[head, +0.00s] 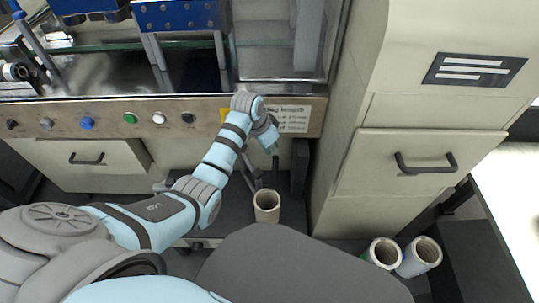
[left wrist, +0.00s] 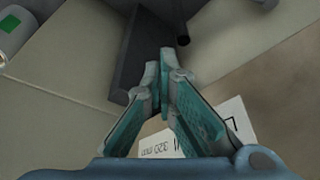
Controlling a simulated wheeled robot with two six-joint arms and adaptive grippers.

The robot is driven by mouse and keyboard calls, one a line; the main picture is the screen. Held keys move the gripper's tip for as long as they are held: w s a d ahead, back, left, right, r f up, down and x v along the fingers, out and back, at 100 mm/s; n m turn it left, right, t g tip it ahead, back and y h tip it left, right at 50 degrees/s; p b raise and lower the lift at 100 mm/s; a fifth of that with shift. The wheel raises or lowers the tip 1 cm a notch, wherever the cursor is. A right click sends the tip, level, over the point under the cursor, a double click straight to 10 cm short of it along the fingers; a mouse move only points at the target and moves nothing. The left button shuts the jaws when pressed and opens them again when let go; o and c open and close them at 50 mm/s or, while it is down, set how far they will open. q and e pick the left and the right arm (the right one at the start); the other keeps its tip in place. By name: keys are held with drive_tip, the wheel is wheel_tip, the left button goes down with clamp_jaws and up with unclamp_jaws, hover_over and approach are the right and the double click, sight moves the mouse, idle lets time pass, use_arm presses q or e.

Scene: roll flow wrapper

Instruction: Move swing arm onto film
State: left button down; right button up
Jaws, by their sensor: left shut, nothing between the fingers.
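My left gripper (head: 273,147) is in front of the machine's lower panel, beside the white label. In the left wrist view its two teal fingers (left wrist: 165,58) meet at the tips, shut and empty. A dark grey bar (head: 300,166), which may be the swing arm, hangs just right of the gripper. A dark block (left wrist: 143,45) also shows just past the fingertips in the left wrist view; I cannot tell whether they touch. A film roll (head: 267,207) stands below the gripper, near a thin dark rod. My right gripper is not in view.
Two more rolls, one (head: 383,252) beside the other (head: 419,256), stand on the floor at lower right. A beige cabinet (head: 420,165) with a drawer closes off the right. A row of buttons (head: 130,118) lines the panel at left. A white table edge (head: 508,200) is at far right.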

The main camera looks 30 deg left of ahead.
use_arm(q)
wheel_tip(320, 180, down, 8)
drive_tip(key=s+b, duration=0.1)
drive_tip(key=b, duration=0.3)
drive_tip(key=shift+a+b, duration=0.25)
drive_tip(key=shift+b, duration=0.05)
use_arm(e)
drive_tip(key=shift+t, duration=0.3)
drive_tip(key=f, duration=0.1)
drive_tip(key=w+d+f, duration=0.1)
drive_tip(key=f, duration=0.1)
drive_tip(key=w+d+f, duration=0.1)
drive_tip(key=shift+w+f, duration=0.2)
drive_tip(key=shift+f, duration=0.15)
use_arm(q)
drive_tip(key=shift+s, duration=0.15)
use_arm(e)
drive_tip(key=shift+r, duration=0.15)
